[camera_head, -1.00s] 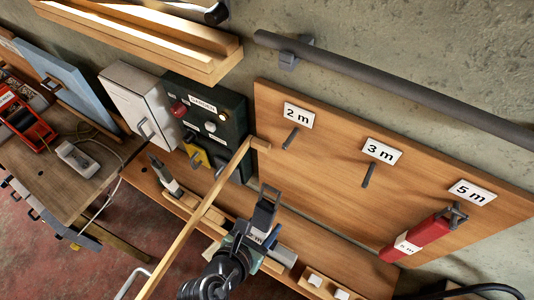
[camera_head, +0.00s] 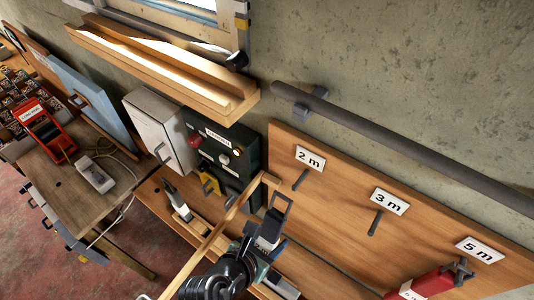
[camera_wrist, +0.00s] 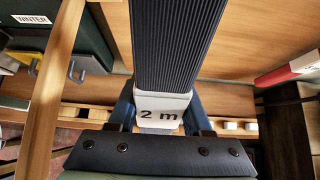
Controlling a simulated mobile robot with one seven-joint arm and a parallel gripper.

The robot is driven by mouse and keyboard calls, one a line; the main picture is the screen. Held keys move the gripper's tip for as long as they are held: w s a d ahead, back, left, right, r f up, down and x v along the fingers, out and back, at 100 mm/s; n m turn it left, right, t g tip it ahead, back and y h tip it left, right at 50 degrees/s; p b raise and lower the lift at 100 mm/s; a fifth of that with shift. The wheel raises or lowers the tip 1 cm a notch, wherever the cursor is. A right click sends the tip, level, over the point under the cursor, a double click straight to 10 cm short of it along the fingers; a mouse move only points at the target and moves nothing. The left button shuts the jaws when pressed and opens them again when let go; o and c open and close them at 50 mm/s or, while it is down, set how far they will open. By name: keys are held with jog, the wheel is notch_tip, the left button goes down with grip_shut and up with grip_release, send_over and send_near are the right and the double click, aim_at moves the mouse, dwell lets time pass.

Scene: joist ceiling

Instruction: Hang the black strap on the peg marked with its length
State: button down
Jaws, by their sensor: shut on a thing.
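My gripper (camera_head: 266,242) is shut on the black strap (camera_head: 279,208), below the 2 m peg and apart from it. In the wrist view the ribbed black strap (camera_wrist: 178,45) rises from between the fingers, and its white tag (camera_wrist: 162,107) reads "2 m". The wooden board carries a bare 2 m peg (camera_head: 300,180) under its label (camera_head: 310,159) and a bare 3 m peg (camera_head: 375,222) under its label (camera_head: 390,202). The 5 m peg (camera_head: 462,268), below the 5 m label (camera_head: 481,250), holds a red strap (camera_head: 432,284).
A wooden bar (camera_head: 222,229) slants up close left of my gripper. A dark control box (camera_head: 226,150) stands left of the board. A grey pipe (camera_head: 400,145) runs along the wall above the labels. A shelf (camera_head: 165,72) juts out at upper left.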

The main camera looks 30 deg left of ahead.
aim_at(267, 237)
jog(key=w+f+b, duration=0.1)
jog(key=w+b, duration=0.1)
jog(key=w, duration=0.4)
jog(key=shift+w+d, duration=0.15)
jog(key=shift+w, duration=0.15)
dwell(0.3)
jog(key=shift+f, duration=0.15)
dwell(0.6)
jog(key=shift+c, duration=1.2)
grip_release()
jog(key=shift+s, duration=0.1)
jog(key=b+v, duration=0.2)
jog(key=v, duration=1)
jog(key=shift+s+r, duration=0.25)
jog(key=shift+r, duration=0.05)
